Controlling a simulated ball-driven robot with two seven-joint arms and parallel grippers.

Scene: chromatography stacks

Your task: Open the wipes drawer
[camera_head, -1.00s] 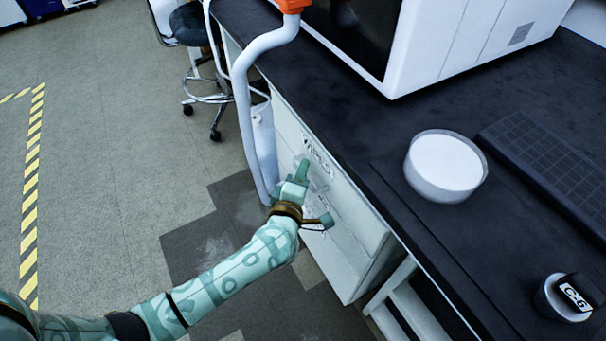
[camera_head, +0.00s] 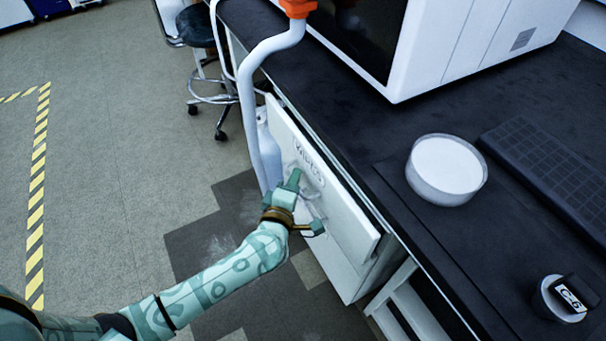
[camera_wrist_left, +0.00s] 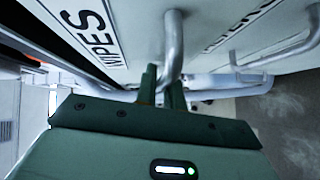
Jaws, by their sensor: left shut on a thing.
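The wipes drawer (camera_head: 350,228) has a white front that stands out from the cabinet under the black bench, so it is partly open. Its WIPES label (camera_head: 309,159) faces my arm and also shows large in the left wrist view (camera_wrist_left: 90,28). My left gripper (camera_head: 294,181) is at the drawer front. In the left wrist view its fingers (camera_wrist_left: 162,88) are shut around the drawer's grey bar handle (camera_wrist_left: 174,38). In the head view the handle is mostly hidden by the gripper. My right gripper is not in view.
A lower drawer handle (camera_wrist_left: 290,50) is close by in the left wrist view. A white bent pipe (camera_head: 249,90) stands beside the drawer. A round white dish (camera_head: 446,170) and a keyboard (camera_head: 548,165) are on the bench. The floor at left is clear.

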